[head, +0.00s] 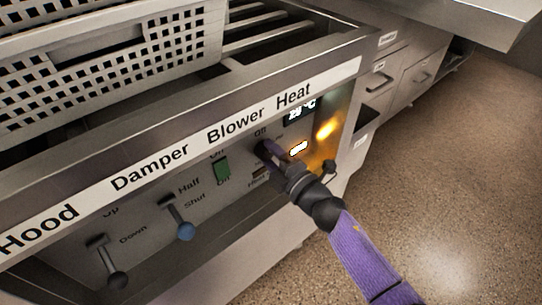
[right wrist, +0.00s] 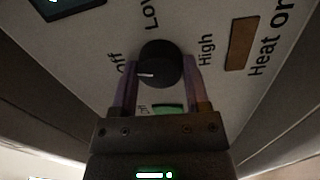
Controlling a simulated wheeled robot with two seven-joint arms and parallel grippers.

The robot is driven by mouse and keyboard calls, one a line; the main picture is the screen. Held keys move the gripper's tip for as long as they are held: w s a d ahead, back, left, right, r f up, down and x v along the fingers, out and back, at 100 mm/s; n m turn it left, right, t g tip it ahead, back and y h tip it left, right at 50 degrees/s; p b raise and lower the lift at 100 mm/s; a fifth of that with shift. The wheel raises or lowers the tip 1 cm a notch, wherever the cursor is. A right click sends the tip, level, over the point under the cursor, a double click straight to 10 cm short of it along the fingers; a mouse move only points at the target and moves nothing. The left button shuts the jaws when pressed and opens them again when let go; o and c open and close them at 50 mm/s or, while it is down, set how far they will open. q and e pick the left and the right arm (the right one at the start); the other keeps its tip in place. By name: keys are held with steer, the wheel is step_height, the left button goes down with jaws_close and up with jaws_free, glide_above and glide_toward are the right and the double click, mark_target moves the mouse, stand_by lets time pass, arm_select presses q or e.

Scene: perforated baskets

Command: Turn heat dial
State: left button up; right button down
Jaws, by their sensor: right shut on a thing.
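The heat dial (right wrist: 160,58) is a round black knob on the grey control panel, with Off, Low and High printed around it. Its white mark points left, toward the Off side. My right gripper (right wrist: 160,82) is shut on the dial, with a purple finger on either side of it. In the head view, my right gripper (head: 271,152) reaches the panel from the lower right, below the Heat label, and covers much of the dial. My left gripper is not in view.
The panel also has a green blower switch (head: 222,170), a blue-tipped damper lever (head: 184,229) and a dark hood lever (head: 116,278). A lit display (head: 300,108) is above right of the dial. Perforated baskets (head: 100,60) stand on top. Open floor lies at right.

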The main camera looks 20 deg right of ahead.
steer(key=n, duration=0.2)
steer(key=shift+n, duration=0.9)
steer(key=shift+b, duration=0.3)
steer(key=shift+c, duration=2.2)
jaws_free()
steer(key=o, duration=0.4)
steer(key=shift+c, duration=0.2)
